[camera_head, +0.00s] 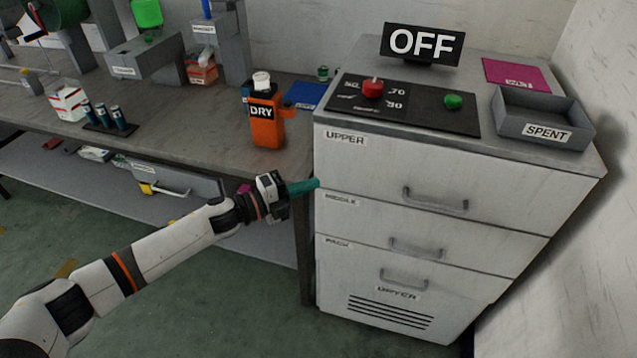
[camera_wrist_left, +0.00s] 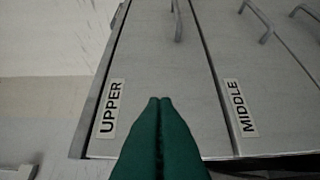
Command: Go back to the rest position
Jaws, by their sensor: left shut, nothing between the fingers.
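My left gripper (camera_head: 303,187) is shut and empty, its green fingers pressed together. It is in front of the left edge of the white drawer cabinet (camera_head: 430,285), near the border of the UPPER drawer (camera_head: 365,162) and the MIDDLE drawer (camera_head: 365,218). In the left wrist view the closed fingertips (camera_wrist_left: 159,100) point at the cabinet front, between the UPPER label (camera_wrist_left: 110,108) and the MIDDLE label (camera_wrist_left: 240,108). I cannot tell whether they touch it. All drawers look closed. My right gripper is not in view.
The cabinet top carries an OFF sign (camera_head: 422,44), a red knob (camera_head: 373,88), a green button (camera_head: 453,101) and a SPENT tray (camera_head: 543,119). An orange DRY bottle (camera_head: 266,128) stands on the grey workbench (camera_head: 190,150) to the left. The floor (camera_head: 230,310) before the cabinet is clear.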

